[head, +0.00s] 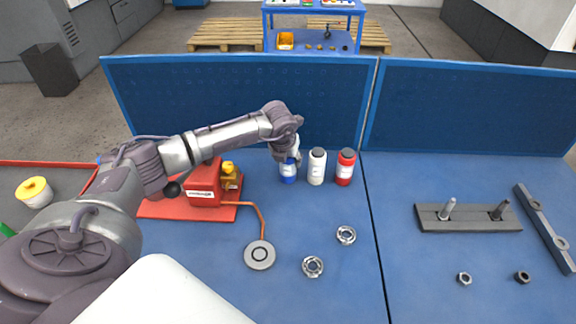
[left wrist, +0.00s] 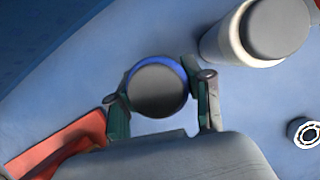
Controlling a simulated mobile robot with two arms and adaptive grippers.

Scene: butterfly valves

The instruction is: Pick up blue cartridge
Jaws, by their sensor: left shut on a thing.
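The blue cartridge (head: 288,175) stands upright on the blue bench at the left end of a row of three cartridges. My left gripper (head: 288,158) is at its upper part and hides its top in the head view. In the left wrist view its dark round cap (left wrist: 158,91) with a blue rim sits between the two fingers of my left gripper (left wrist: 160,95), which are shut on it. The white cartridge (head: 317,167) stands just to its right, and the red cartridge (head: 345,167) is beyond that. My right gripper is not in view.
A red device (head: 203,188) on a red base stands left of the cartridges, with a hose to a grey disc (head: 260,255). Two metal rings (head: 346,235) lie in front. A blue panel (head: 240,105) rises behind. A dark plate with posts (head: 468,218) lies at the right.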

